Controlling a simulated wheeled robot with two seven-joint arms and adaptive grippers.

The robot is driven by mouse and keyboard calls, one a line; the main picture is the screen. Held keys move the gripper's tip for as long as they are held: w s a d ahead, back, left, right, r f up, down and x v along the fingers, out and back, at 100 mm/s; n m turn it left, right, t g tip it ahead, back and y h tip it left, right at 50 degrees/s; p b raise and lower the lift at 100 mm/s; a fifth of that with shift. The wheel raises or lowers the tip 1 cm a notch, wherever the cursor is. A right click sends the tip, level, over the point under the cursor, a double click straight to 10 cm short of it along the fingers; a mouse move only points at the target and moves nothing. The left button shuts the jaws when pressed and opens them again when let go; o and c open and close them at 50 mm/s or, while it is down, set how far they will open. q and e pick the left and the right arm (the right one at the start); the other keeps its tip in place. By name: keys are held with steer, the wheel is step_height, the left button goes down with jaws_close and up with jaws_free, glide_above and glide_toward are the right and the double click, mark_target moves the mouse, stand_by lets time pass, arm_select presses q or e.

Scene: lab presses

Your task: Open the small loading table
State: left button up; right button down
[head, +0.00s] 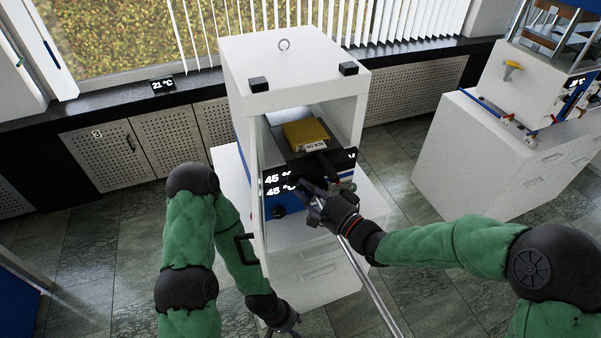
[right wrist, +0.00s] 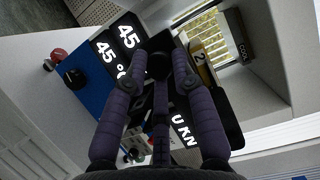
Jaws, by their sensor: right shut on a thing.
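A white press (head: 290,60) stands on a white cabinet, its front open above a blue and black panel (head: 276,182) reading 45 twice. A yellow block (head: 305,134) with a KN label sits inside. A dark part, seemingly the small loading table (head: 322,160), juts out at the front below the block. My right gripper (head: 312,192) is at the panel's front, shut on a dark handle; in the right wrist view the handle's round end (right wrist: 158,66) shows between the fingers. My left gripper (head: 286,326) hangs low beside the cabinet, at the bottom edge, its fingers too small to judge.
A black bar handle (head: 245,249) shows at the left front of the press, close to my left arm. A second machine (head: 530,88) stands on a white cabinet (head: 495,155) at right. A window and dark sill run behind. Tiled floor is free between the cabinets.

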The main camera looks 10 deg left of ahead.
steer(key=s+d, duration=0.2)
steer(key=s, duration=0.1)
steer(key=shift+s+f+p, duration=0.15)
steer(key=shift+s+p, duration=0.05)
steer(key=shift+p, duration=0.1)
steer(key=c, duration=1.3)
jaws_free()
steer(key=shift+s+d, duration=0.1)
steer(key=shift+d, duration=0.15)
steer(key=v, duration=1.2)
steer(key=shift+s, duration=0.1)
